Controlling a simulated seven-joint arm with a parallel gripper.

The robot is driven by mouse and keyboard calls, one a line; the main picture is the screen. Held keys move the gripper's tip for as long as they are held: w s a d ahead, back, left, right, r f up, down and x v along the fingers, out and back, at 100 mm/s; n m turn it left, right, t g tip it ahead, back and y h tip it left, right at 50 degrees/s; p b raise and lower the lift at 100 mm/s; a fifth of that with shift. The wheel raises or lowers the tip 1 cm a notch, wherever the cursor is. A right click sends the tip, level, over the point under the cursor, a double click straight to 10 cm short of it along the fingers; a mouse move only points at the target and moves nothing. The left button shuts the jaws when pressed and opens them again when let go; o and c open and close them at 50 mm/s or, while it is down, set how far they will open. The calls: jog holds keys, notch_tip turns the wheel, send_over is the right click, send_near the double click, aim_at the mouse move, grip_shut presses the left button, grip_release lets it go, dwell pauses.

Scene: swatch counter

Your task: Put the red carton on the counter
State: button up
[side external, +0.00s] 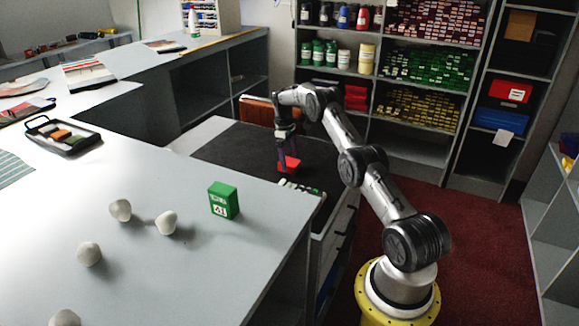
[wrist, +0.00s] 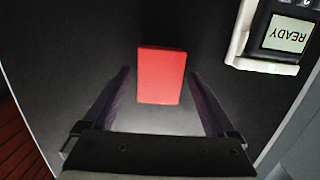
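The red carton (side external: 289,164) is on the dark mat (side external: 225,152) of the lower surface at the back centre in the side external view. In the wrist view the red carton (wrist: 161,75) lies ahead of and between my two fingers. My gripper (wrist: 165,90) is open, with a clear gap between each finger and the carton. In the side external view my gripper (side external: 284,155) points down right at the carton and partly hides it. The pale counter (side external: 150,255) fills the left and front of that view.
On the counter stand a green carton (side external: 223,200) and several pale rounded lumps (side external: 166,223). A black tray of swatches (side external: 62,135) lies farther left. A device with a READY label (wrist: 287,33) is to the carton's right in the wrist view. Shelves (side external: 430,80) stand behind.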

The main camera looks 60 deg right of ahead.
jog(key=c, duration=1.2)
grip_shut()
jog(key=shift+r, duration=0.2)
